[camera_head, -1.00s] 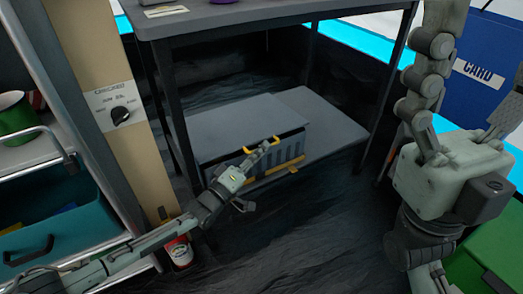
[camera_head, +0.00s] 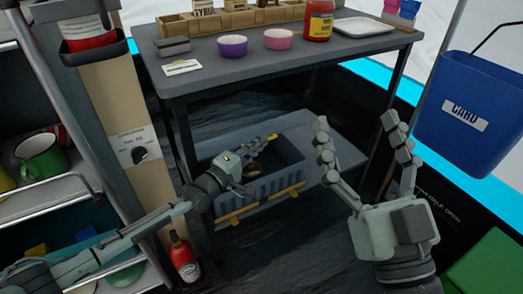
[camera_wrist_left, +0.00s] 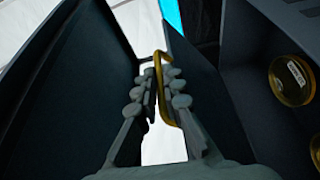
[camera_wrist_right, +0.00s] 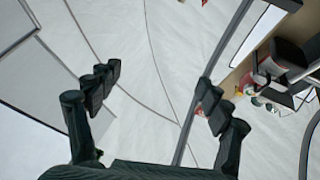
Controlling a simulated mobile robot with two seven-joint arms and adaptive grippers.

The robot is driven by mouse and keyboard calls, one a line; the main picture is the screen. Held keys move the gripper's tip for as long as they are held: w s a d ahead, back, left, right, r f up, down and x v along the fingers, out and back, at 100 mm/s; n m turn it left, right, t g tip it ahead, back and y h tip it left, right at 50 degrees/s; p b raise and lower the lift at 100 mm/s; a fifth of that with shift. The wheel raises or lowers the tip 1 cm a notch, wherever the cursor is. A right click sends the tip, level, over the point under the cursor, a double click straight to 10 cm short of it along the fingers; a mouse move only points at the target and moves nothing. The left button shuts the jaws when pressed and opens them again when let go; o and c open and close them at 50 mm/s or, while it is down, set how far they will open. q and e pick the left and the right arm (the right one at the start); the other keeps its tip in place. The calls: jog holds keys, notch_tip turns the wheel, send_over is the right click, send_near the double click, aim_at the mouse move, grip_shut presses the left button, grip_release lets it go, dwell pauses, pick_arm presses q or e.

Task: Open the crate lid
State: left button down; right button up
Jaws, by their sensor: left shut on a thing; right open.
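The crate (camera_head: 262,187) stands on the low shelf under the table, with grey ribbed sides and yellow trim at its front. Its top is uncovered and the dark inside shows, with a round brownish thing (camera_head: 254,168) in it. My left gripper (camera_head: 260,143) is over the crate, shut on the yellow lid handle (camera_head: 272,137). In the left wrist view the handle (camera_wrist_left: 161,72) lies between its fingers, beside a dark panel (camera_wrist_left: 220,105) that looks like the raised lid. Round tins (camera_wrist_left: 291,80) show at right there. My right gripper (camera_head: 355,125) is open and empty, right of the crate.
The table (camera_head: 290,58) above carries bowls, a red jar and a white tray. A blue bin (camera_head: 470,105) hangs at right. A red bottle (camera_head: 183,258) stands on the floor by the left shelves. Bare shelf (camera_head: 295,125) shows behind the crate.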

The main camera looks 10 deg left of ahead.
pick_arm(q)
jog(key=shift+w+a+r, duration=0.25)
jog(key=shift+w+r, duration=0.1)
jog(key=shift+r, duration=0.3)
jog(key=shift+w+a+r, duration=0.25)
jog(key=shift+w+r, duration=0.05)
jog(key=shift+r, duration=0.3)
pick_arm(e)
jog(key=shift+w+a+f+g, duration=0.2)
jog(key=shift+a+f+g, duration=0.05)
jog(key=shift+f+g, duration=0.45)
pick_arm(q)
jog(key=c, duration=1.6)
grip_release()
jog(key=shift+c, duration=0.2)
notch_tip(320, 180, up, 10)
jog(key=shift+c, duration=0.3)
